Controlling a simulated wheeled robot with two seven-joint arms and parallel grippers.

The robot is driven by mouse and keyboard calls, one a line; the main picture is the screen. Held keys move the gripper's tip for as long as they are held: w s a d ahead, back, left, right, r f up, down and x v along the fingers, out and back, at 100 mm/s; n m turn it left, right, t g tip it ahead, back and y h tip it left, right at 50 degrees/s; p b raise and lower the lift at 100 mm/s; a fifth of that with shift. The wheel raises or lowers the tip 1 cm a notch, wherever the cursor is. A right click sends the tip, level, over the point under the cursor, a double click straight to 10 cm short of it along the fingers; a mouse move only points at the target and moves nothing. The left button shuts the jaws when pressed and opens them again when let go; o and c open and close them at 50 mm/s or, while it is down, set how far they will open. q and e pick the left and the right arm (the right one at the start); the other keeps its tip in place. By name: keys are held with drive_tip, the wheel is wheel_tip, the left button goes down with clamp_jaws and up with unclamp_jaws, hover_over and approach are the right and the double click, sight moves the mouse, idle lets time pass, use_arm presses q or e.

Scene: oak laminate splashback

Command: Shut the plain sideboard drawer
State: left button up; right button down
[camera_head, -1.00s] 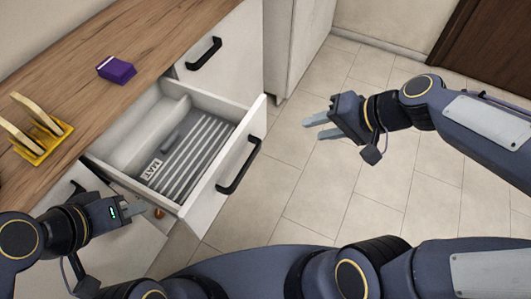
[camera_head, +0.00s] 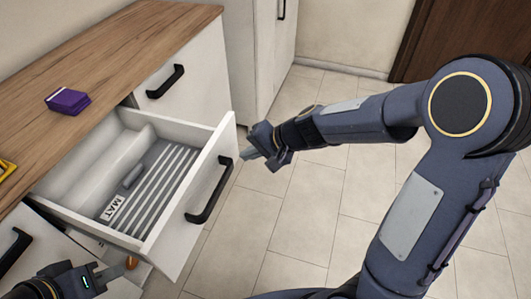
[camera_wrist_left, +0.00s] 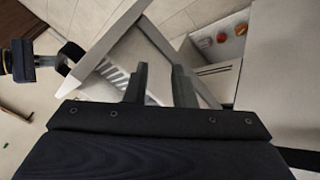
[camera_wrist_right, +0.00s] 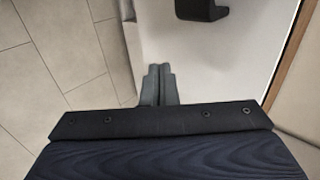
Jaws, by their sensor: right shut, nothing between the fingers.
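The open sideboard drawer (camera_head: 150,243) sticks out from the cabinet, with a white front and a black bar handle (camera_head: 211,190). My right gripper (camera_head: 247,154) is shut and empty, just outside the far end of the drawer front. In the right wrist view its closed fingers (camera_wrist_right: 158,85) lie over a white panel; contact cannot be told. My left gripper (camera_head: 118,270) is low at the near side of the drawer; its fingers (camera_wrist_left: 160,85) are apart with nothing between them.
The wooden worktop (camera_head: 140,50) carries a purple box (camera_head: 68,101) and a yellow holder (camera_head: 6,170) at the left edge. A closed drawer with a black handle (camera_head: 166,82) is beyond the open one.

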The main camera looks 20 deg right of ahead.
use_arm(q)
drive_tip(key=shift+r, duration=0.2)
use_arm(e)
drive_tip(key=shift+w+a+r, duration=0.1)
drive_tip(key=shift+w+a, duration=0.65)
drive_tip(key=shift+a, duration=0.3)
